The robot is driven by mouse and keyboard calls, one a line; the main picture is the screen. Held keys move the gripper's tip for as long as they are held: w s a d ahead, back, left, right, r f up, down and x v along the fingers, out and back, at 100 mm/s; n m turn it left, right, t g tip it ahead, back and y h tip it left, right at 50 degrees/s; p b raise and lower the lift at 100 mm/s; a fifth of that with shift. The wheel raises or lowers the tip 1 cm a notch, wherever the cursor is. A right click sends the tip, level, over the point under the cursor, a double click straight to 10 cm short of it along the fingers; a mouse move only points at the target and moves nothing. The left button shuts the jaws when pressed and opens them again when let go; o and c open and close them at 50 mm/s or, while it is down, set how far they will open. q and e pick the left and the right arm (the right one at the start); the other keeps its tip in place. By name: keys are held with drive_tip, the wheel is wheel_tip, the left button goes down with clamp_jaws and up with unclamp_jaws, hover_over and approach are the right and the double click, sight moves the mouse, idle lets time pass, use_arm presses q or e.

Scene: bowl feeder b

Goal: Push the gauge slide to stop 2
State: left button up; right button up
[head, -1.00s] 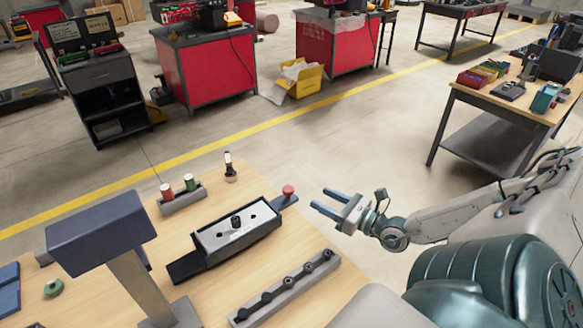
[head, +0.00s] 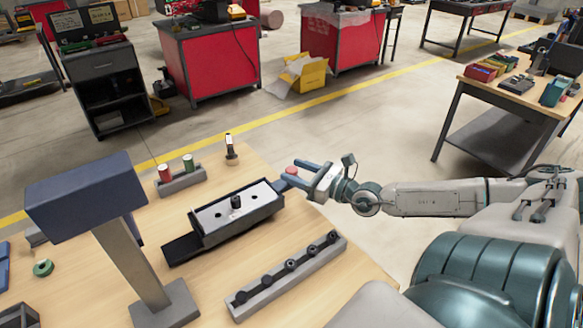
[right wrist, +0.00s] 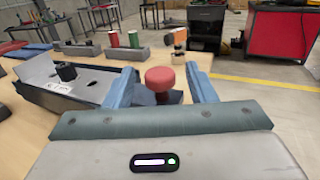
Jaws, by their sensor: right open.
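The gauge (head: 236,215) is a long dark box with a pale top plate and a black knob (head: 235,202), on the wooden table. A blue slide bar sticks out at its right end and carries a red knob (head: 291,170). My right gripper (head: 299,171) is open at that end. Its blue fingers reach in from the right around the red knob. In the right wrist view, the red knob (right wrist: 160,79) stands between the two open fingers, with gaps on both sides. My left gripper is not in view.
A grey rail with several black knobs (head: 288,272) lies in front of the gauge. A holder with red and green cylinders (head: 181,180) and a small upright black-and-white piece (head: 231,150) stand behind. A blue box on a post (head: 86,194) stands at left.

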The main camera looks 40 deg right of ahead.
drive_tip(key=shift+x, duration=0.9)
drive_tip(key=shift+c, duration=0.4)
clamp_jaws()
